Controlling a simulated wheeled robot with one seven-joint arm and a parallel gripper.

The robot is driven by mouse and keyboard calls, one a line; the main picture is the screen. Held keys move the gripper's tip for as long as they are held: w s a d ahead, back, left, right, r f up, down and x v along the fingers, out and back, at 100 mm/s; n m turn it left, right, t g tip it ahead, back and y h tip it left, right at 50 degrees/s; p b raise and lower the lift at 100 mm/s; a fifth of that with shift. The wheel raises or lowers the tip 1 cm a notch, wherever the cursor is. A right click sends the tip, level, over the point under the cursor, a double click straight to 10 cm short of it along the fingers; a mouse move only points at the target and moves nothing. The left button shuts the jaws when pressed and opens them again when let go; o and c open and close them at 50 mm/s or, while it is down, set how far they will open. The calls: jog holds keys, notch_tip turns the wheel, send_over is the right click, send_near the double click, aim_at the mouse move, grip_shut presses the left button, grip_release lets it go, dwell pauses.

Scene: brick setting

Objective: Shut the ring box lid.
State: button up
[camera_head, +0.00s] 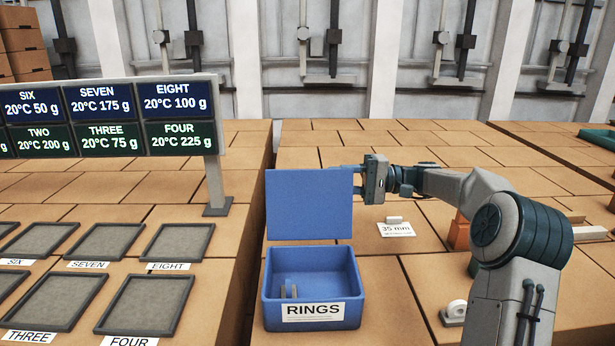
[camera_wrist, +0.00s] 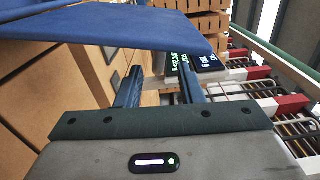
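The blue ring box (camera_head: 268,288) with a RINGS label stands on the brick surface in the head view. Its lid (camera_head: 309,205) is open and stands upright at the back of the box. In the wrist view the lid (camera_wrist: 110,30) crosses the top, just beyond the fingertips. My gripper's fingers (camera_wrist: 159,82) are apart with nothing seen between them. I cannot tell whether they touch the lid.
A 35 mm label (camera_head: 396,230) with a small white piece lies right of the box. A white roller-like part (camera_head: 455,311) lies at the front right. Trays (camera_head: 145,303) and a display board (camera_head: 110,115) are on the left. The surface directly right of the box is clear.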

aim_at(310, 181)
jog(key=a, duration=0.4)
jog(key=a+p, duration=0.1)
jog(key=a, duration=0.1)
jog(key=shift+w+a+f, duration=0.15)
jog(key=shift+w+a, duration=0.1)
jog(key=shift+a, duration=0.1)
jog(key=shift+s+a, duration=0.1)
jog(key=shift+s, duration=0.05)
jog(key=shift+a, duration=0.15)
grip_shut()
